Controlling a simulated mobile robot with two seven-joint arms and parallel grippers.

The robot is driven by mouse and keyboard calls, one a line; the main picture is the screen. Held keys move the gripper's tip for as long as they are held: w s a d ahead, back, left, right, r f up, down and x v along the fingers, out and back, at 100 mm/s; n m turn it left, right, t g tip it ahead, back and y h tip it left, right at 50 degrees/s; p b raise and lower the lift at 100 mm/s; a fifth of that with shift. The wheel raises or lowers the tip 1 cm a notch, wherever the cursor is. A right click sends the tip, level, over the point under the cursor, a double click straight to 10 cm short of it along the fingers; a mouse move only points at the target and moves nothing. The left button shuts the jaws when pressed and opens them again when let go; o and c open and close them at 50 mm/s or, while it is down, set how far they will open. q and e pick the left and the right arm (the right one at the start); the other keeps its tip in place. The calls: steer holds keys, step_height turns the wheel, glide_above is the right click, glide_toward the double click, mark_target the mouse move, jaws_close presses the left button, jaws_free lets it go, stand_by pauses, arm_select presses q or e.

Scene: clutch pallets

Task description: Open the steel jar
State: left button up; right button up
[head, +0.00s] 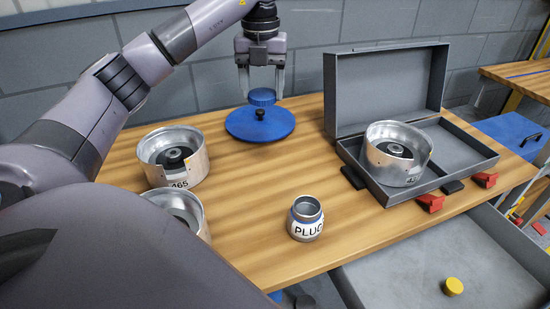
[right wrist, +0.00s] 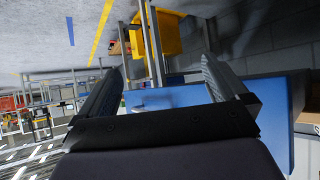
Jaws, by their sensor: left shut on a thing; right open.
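The steel jar (head: 306,219), labelled "PLUG" with a blue band at its neck, stands upright on the wooden table. Its mouth is uncovered; how deep its contents lie I cannot tell. My left gripper (head: 262,92) is shut on a blue ridged lid (head: 262,97), at the back of the table away from the jar. The lid is over or just behind a round blue disc (head: 272,124) with a black knob; whether they touch I cannot tell. My right gripper (right wrist: 168,72) is open and empty in the right wrist view, away from the jar.
Metal clutch housings stand at left (head: 196,160) and in an open grey case (head: 355,178) at right. Red clamps (head: 430,203) sit by the case. A grey drawer (head: 400,275) with a yellow cap (head: 453,287) is open below the table (head: 255,200). Table around the jar is clear.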

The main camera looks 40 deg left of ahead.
arm_select(q)
steer(key=shift+a+f, duration=0.1)
steer(key=shift+f, duration=0.2)
steer(key=b, duration=0.3)
glide_above(264, 171)
step_height(264, 171, down, 7)
step_height(264, 171, down, 7)
steer(key=shift+r, duration=0.1)
steer(key=shift+w+f, duration=0.1)
steer(key=shift+f, duration=2.7)
steer(key=shift+f, duration=0.1)
steer(key=o, duration=1.2)
